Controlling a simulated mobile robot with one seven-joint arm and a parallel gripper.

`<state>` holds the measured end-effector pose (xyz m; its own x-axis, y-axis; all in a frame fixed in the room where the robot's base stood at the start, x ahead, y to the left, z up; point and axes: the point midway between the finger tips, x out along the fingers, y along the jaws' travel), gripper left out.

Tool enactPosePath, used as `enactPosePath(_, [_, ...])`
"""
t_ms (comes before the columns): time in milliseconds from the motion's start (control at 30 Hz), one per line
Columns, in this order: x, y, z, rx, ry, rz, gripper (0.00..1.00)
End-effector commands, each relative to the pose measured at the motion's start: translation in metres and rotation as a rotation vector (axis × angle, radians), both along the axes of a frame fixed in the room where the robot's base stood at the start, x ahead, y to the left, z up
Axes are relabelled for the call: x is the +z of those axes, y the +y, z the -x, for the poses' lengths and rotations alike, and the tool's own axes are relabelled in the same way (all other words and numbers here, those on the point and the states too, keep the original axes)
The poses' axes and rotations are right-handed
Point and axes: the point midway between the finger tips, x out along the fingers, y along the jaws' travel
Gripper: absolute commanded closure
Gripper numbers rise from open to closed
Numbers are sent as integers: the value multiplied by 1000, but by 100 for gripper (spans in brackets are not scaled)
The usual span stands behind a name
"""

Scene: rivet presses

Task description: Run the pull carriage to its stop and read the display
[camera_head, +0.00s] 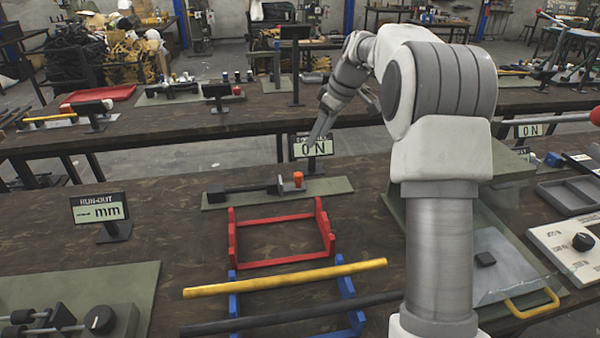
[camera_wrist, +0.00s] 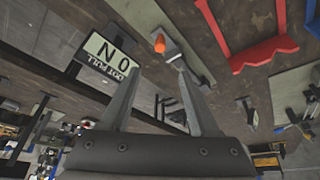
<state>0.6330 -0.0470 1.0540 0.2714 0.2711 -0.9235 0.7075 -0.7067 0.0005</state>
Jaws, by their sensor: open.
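The pull carriage appears to be the small grey block with an orange post (camera_head: 298,180) on a dark rail on a green base plate (camera_head: 335,186). Its orange post also shows in the wrist view (camera_wrist: 159,43), just beyond the fingertips. The pull display (camera_head: 313,146) stands behind the plate and reads 0 N; it is upside down in the wrist view (camera_wrist: 106,52). My gripper (camera_head: 322,128) is above and behind the carriage, partly in front of the display. Its fingers (camera_wrist: 160,70) are apart with nothing held between them.
A red rack (camera_head: 282,262) stands in front of the plate. A yellow bar (camera_head: 285,279) and a dark bar lie across blue supports. A run-out display (camera_head: 99,209) showing a dash and mm is at left. A clear panel with a yellow handle (camera_head: 532,303) is at right.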

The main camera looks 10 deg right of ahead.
Motion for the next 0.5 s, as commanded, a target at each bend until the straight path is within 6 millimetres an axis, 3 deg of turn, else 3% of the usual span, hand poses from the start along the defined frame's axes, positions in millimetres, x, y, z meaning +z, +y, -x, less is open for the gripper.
enactPosePath(500, [-106, 31, -29, 2, 5, 0, 38])
